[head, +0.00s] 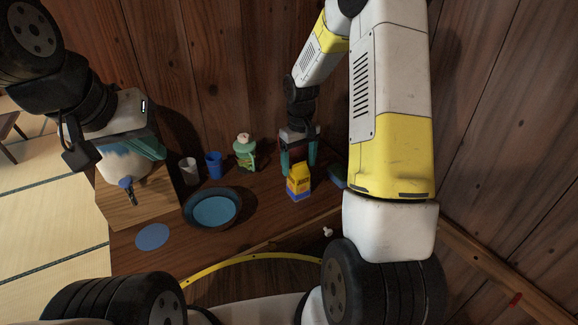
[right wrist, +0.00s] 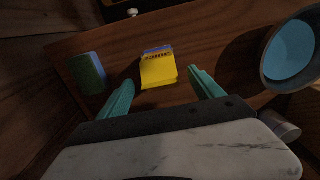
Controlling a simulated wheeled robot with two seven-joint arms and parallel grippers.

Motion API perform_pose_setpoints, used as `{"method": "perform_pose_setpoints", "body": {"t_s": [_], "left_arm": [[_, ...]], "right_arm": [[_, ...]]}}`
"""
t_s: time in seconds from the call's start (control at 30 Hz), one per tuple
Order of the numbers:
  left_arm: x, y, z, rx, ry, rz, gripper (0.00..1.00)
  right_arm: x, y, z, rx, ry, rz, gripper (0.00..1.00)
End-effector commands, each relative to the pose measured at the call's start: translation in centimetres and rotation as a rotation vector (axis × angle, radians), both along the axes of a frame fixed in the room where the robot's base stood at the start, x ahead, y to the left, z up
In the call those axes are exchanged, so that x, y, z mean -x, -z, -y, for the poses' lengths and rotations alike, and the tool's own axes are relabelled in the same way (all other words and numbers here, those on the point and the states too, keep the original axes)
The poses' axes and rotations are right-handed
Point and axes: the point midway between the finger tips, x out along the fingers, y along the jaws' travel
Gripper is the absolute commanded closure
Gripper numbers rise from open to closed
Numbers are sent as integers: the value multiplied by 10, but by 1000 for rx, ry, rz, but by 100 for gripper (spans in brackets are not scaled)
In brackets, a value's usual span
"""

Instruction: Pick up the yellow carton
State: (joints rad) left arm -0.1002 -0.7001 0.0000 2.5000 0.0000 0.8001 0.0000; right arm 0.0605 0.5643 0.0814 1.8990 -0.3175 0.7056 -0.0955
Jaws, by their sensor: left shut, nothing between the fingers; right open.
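The yellow carton (head: 299,180) with a blue base stands upright on the wooden counter in the head view. In the right wrist view the carton (right wrist: 158,68) lies ahead of the fingertips, between their lines. My right gripper (head: 299,158) is open just behind and above the carton, with its teal fingers apart; it also shows in the right wrist view (right wrist: 160,80). No finger visibly touches the carton. My left gripper (head: 130,190) is shut and empty at the left, above a wooden block or box.
A dark bowl with a blue inside (head: 213,208), a blue cup (head: 213,165), a grey cup (head: 189,171) and a green bottle (head: 245,152) stand left of the carton. A green-and-blue sponge-like block (head: 337,176) lies to its right. A blue disc (head: 152,237) lies at the front left. Wooden walls stand close behind.

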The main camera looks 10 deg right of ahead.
Motion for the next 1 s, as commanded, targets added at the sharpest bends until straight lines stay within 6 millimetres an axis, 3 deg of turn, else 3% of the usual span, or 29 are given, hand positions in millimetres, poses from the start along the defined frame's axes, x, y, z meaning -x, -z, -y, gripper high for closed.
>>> {"method": "perform_pose_setpoints", "body": {"t_s": [0.23,0.53,0.9,1.0], "left_arm": [[0,0,0,0,0,0,100],[0,0,0,0,0,0,100],[0,0,0,0,0,0,100],[0,0,0,0,0,0,100]], "right_arm": [[1,35,0,0,0,-3,24],[0,39,0,0,1,0,26],[0,39,0,0,1,0,98],[0,38,0,0,1,1,100]]}}
